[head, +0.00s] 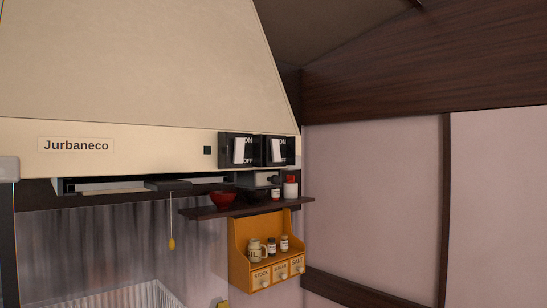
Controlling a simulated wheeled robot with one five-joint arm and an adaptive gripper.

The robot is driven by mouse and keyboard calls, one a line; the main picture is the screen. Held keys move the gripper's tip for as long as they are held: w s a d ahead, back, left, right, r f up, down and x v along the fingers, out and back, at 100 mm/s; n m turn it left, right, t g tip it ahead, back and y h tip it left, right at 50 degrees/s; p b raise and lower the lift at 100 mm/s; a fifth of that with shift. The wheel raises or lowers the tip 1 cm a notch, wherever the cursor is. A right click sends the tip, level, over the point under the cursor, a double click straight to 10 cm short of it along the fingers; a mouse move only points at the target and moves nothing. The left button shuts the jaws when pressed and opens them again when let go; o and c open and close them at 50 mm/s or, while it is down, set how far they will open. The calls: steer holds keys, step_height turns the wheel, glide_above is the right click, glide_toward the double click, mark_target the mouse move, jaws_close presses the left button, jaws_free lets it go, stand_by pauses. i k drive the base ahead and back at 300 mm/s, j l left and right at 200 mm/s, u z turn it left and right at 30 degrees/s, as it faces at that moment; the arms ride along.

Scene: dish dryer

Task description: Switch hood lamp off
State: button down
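The cream range hood (125,65) fills the upper left of the head view, with a "Jurbaneco" label on its front band. Two black switch plates sit at the band's right end. The left switch (239,151) and the right switch (276,151) each have a white rocker, with ON printed above and OFF below. I cannot tell for sure which way either rocker is pressed, nor which one works the lamp. The lamp itself is not visible under the hood. My gripper is not in view.
A dark shelf (245,208) under the hood holds a red bowl (223,200) and small jars. An orange spice rack (268,278) hangs below it. A cord with a yellow knob (171,244) hangs under the hood. The pink wall (370,200) at right is bare.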

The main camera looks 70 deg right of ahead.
mark_target(275, 149)
steer(key=z, duration=2.2)
